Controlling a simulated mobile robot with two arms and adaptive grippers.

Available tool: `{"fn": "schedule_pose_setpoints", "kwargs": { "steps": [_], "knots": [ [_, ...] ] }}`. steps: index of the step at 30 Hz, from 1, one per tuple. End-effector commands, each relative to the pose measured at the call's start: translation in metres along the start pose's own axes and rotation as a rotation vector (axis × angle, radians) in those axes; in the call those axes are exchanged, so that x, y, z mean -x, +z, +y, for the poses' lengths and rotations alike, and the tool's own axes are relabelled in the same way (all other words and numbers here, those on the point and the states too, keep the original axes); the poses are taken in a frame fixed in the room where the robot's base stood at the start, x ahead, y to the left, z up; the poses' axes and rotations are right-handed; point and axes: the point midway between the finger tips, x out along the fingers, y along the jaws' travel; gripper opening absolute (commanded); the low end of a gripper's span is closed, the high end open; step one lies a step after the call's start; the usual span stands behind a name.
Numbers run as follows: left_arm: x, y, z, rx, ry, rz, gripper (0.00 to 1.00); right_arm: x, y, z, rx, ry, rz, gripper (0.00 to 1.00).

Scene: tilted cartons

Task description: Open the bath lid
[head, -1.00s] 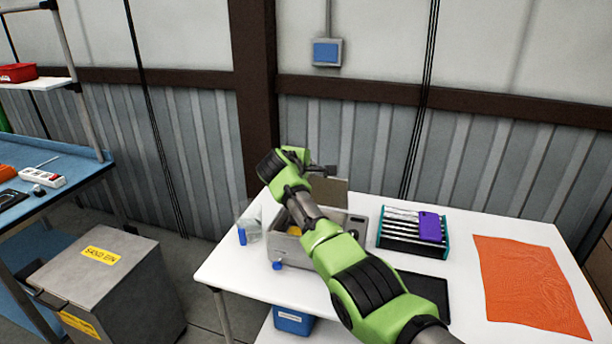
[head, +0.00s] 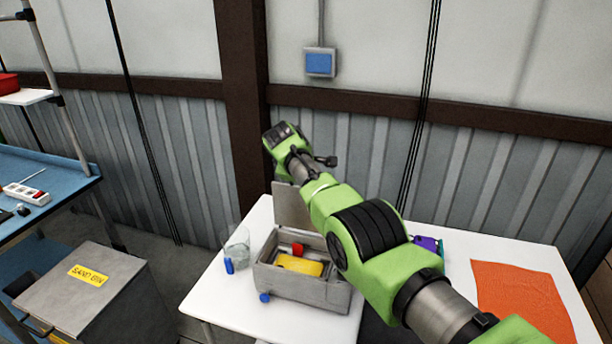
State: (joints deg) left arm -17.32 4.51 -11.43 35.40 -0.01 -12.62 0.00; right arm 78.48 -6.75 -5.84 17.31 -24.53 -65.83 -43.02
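The bath (head: 305,292) is a grey metal box on the white table. Its lid (head: 290,208) stands up at the back of the box, partly hidden behind my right arm. The bath's inside shows, with a yellow item (head: 299,265) and a small red item (head: 298,248) in it. My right arm comes in from the lower right and reaches over the bath. My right gripper (head: 328,161) is above and behind the bath, small and dark, apart from the lid as far as I can see. Its fingers are too unclear to read. My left gripper is not in view.
A clear beaker (head: 238,248) and a blue-capped piece (head: 229,266) stand left of the bath. A purple item (head: 428,243) and an orange cloth (head: 520,298) lie to the right. The sand bin (head: 85,300) stands on the floor at left.

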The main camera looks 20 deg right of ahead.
Motion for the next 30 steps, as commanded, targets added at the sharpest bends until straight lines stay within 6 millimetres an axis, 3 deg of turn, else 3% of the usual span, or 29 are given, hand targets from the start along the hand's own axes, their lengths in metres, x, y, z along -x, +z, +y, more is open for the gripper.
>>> {"fn": "schedule_pose_setpoints", "kwargs": {
  "steps": [9,11,12,23,30],
  "knots": [
    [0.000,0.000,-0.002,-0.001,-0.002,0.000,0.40,-0.003,0.002,-0.004,0.004,-0.009,-0.006,0.00],
    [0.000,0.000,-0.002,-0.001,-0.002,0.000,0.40,-0.003,0.002,-0.004,0.004,-0.008,-0.006,0.19],
    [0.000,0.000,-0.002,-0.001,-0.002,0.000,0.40,-0.003,0.002,-0.004,0.004,-0.008,-0.006,0.23],
    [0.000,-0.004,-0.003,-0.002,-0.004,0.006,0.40,-0.001,0.001,-0.003,0.002,-0.006,-0.004,0.23],
    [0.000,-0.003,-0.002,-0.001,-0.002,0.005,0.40,0.011,-0.001,-0.001,0.001,-0.001,-0.003,0.23]
  ]
}}
